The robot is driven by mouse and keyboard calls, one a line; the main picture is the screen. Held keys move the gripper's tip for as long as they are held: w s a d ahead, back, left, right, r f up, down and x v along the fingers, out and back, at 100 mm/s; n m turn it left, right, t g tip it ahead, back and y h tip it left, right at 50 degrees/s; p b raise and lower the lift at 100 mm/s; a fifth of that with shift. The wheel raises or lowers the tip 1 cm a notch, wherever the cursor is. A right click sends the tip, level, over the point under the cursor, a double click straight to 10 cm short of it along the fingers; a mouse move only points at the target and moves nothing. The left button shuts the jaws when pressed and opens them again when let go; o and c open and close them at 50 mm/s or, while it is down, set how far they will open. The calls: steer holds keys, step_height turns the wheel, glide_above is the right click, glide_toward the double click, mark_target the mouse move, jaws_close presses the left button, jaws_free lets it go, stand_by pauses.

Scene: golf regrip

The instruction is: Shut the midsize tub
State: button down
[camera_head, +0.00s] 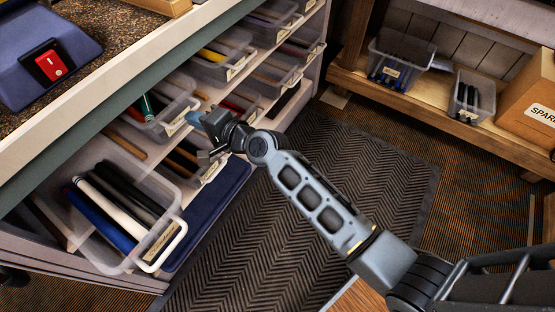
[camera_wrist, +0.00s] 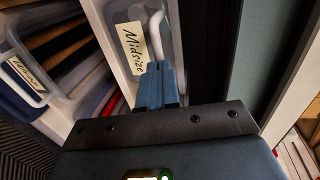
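The midsize tub (camera_wrist: 128,12) is a clear plastic drawer with a cream label reading "Midsize" and a pale, loop-like handle. In the head view, the clear tub (camera_head: 143,122) beside my fingertips, with green and dark grips inside, appears to be the same one. It juts out from its shelf. My gripper (camera_wrist: 160,86) has its two blue fingers pressed together, with nothing visible between them. It also shows in the head view (camera_head: 193,118), just right of the tub's front. The fingertips are close to the handle; I cannot tell whether they touch it.
A large tub (camera_head: 160,243) of black, white and blue grips juts out at lower left. A tub of brown grips (camera_head: 213,170) lies below my gripper. A bench at right holds two tubs and a box (camera_head: 532,92). The floor mat (camera_head: 265,235) is clear.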

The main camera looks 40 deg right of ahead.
steer(key=shift+w+a+r, duration=0.1)
steer(key=shift+w+r, duration=0.15)
steer(key=v, duration=0.8)
steer(key=shift+f, duration=0.25)
steer(key=shift+s, duration=0.2)
